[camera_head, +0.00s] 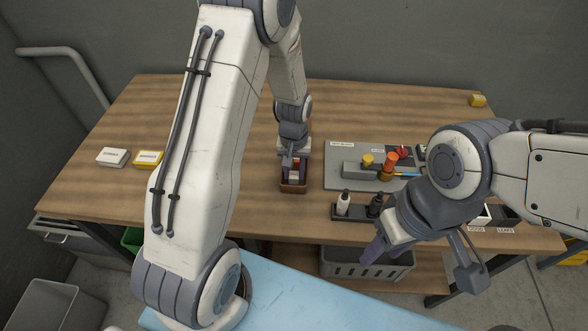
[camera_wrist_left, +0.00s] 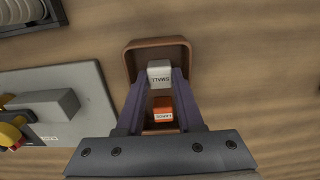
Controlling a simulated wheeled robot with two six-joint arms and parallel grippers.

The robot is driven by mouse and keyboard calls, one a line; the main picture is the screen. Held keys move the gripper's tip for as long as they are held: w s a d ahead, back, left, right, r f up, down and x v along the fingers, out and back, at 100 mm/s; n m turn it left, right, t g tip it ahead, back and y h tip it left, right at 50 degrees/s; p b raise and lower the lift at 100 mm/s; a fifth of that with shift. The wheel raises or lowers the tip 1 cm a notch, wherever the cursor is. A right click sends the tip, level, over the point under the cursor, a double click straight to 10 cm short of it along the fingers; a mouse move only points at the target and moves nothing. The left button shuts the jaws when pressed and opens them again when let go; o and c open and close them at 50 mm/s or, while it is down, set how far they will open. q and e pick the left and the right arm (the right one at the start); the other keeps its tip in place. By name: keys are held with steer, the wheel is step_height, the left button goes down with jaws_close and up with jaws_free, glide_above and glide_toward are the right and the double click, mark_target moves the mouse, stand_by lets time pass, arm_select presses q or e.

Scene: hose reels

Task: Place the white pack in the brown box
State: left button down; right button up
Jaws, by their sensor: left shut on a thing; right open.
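The small white pack (camera_wrist_left: 160,74), labelled SMALL, is between the fingers of my left gripper (camera_wrist_left: 161,80), which is shut on it. The brown box (camera_wrist_left: 131,62) is an open tray around and below the fingertips. The pack is over or inside the box's far part; I cannot tell whether it touches the floor. An orange pack (camera_wrist_left: 162,112) shows between the fingers, nearer the wrist, within the box outline. In the head view the box (camera_head: 293,189) is near the table's middle, with my left gripper (camera_head: 294,163) above it. My right gripper (camera_head: 380,248) is open at the table's front edge.
A grey board (camera_head: 336,183) with coloured parts lies right of the box. A dark rack (camera_head: 358,213) with a white and a black bottle stands in front of it. White (camera_head: 113,157) and yellow (camera_head: 149,159) boxes lie at left. The wood between is clear.

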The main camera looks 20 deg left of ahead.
mark_target(295, 174)
arm_select(q)
steer(key=shift+f, duration=0.15)
steer(key=c, duration=0.8)
jaws_free()
step_height(295, 174, up, 12)
steer(key=b, duration=0.2)
steer(key=s+d+r+m, duration=0.5)
steer(key=s+d+m, duration=0.1)
steer(key=s+d, duration=0.6)
steer(key=s+m, duration=0.1)
steer(key=s, duration=0.3)
steer(key=s+d+m, duration=0.1)
steer(key=s+m, duration=0.1)
steer(key=s, duration=0.1)
steer(key=s+d+m+h, duration=0.1)
steer(key=s, duration=0.3)
steer(key=shift+s+r+m, duration=0.3)
steer(key=shift+s+r, duration=0.05)
steer(key=shift+r, duration=0.05)
